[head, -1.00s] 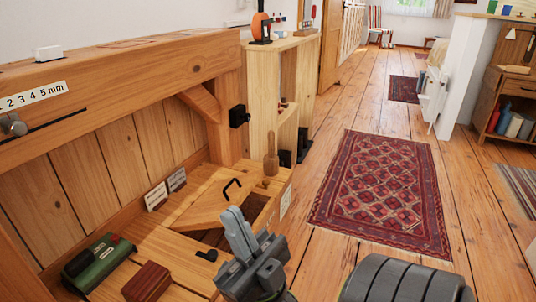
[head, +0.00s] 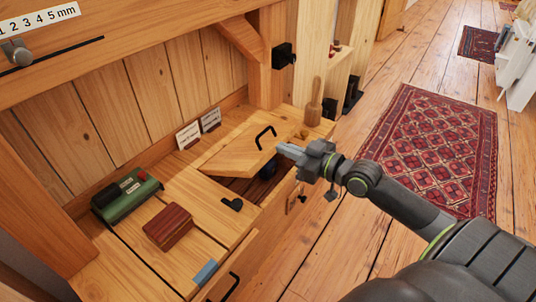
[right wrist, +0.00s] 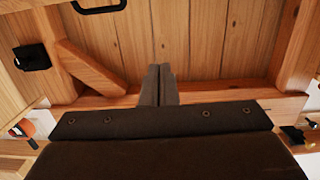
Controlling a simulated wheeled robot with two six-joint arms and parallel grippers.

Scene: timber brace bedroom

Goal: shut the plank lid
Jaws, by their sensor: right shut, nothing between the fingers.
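The plank lid (head: 236,157) is a pale wooden panel with a black bar handle (head: 266,136). It sits tilted partly open over a dark compartment (head: 238,187) in the bench top. My right gripper (head: 281,149) is shut and empty, with its fingertips close beside the lid's right end, just below the handle. I cannot tell whether they touch the lid. The right wrist view shows the closed fingers (right wrist: 158,84) and a black handle (right wrist: 98,5) at the top edge, apart from them. My left gripper is not in view.
A wooden peg (head: 314,105) stands behind the lid. A black latch-like piece (head: 232,204), a red-brown block (head: 168,227) and a green box (head: 127,193) are on the bench. Two small cards (head: 189,135) stand at the back. Open floor lies right.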

